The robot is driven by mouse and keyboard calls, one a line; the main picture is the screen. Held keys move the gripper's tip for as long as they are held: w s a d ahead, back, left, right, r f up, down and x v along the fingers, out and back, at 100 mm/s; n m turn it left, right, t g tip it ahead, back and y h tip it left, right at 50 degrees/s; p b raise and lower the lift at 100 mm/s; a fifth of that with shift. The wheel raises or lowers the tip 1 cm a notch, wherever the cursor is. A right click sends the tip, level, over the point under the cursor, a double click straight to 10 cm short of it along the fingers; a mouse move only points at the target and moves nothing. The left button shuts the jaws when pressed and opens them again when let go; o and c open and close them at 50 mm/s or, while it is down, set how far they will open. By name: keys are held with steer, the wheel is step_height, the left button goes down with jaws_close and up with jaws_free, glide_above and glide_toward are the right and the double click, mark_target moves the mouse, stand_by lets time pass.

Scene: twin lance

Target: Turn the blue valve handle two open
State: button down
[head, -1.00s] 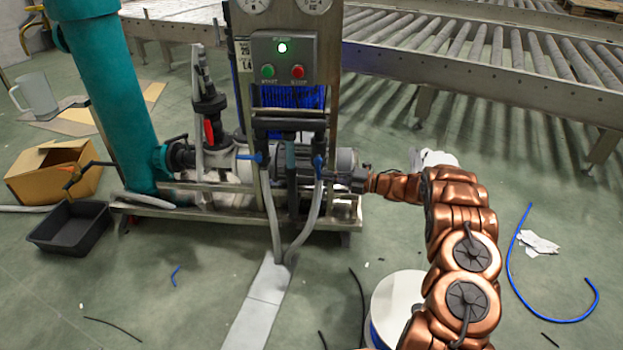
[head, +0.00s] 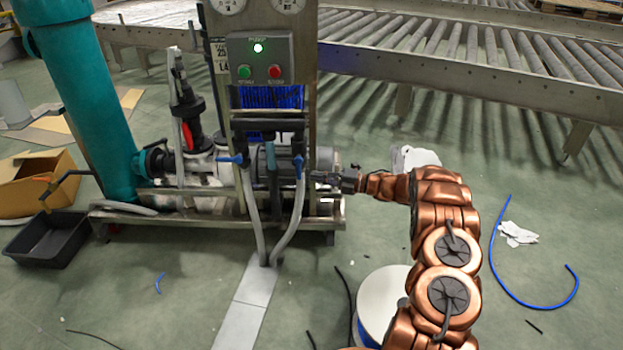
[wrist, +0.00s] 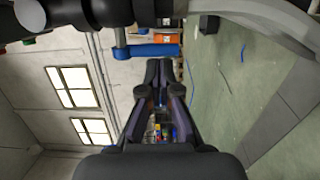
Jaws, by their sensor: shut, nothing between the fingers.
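Two small blue valve handles show on the pump skid in the head view, a left one (head: 231,159) and a right one (head: 298,164). No number is readable on either. My gripper (head: 316,177) is just right of the right handle, at the end of my copper-coloured arm. In the wrist view a blue handle (wrist: 147,50) lies crosswise just beyond my fingertips (wrist: 158,66). The fingers are shut together with nothing between them. I cannot tell whether they touch the handle.
Grey hoses (head: 289,215) hang below the valves. A control panel (head: 260,58) with a lit green lamp stands above. A teal pipe (head: 82,105) rises at left, beside a black tray (head: 48,243) and a cardboard box (head: 36,180). A white-topped drum (head: 383,298) stands by my arm.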

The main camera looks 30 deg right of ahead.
steer(key=shift+p+v, duration=1.85)
steer(key=shift+v, duration=3.65)
steer(key=w+d+r+m+t+h+p, duration=0.2)
steer(key=w+r+m+h+p, duration=0.35)
steer(key=r, duration=0.75)
steer(key=w+d+r+m+t+h+p, duration=0.1)
steer(key=w+r+m+t+h+p, duration=0.15)
steer(key=w+r+h+p, duration=0.6)
steer(key=s+a+r+m+g+h+p, duration=0.1)
steer(key=s+r+m+g+h+p, duration=0.3)
steer(key=r, duration=0.8)
steer(key=r+m+p, duration=0.3)
steer(key=r+m, duration=0.2)
steer(key=r, duration=0.6)
steer(key=s+a+r+m+g+y+p, duration=0.1)
steer(key=s+a+r+m+g+p, duration=0.2)
steer(key=s, duration=1.5)
steer(key=s+a+r+m+g+y+p, duration=0.1)
steer(key=s+a+r+m+g+p, duration=0.3)
steer(key=s+a+p, duration=0.6)
steer(key=s+a+r+m+g+y+p, duration=0.2)
steer(key=s+a+r+g+p, duration=0.4)
steer(key=s+a, duration=1.4)
steer(key=s+m+g+p, duration=0.1)
steer(key=s, duration=0.4)
steer(key=shift+s+a+r+m+p, duration=0.3)
steer(key=shift+r+m, duration=0.1)
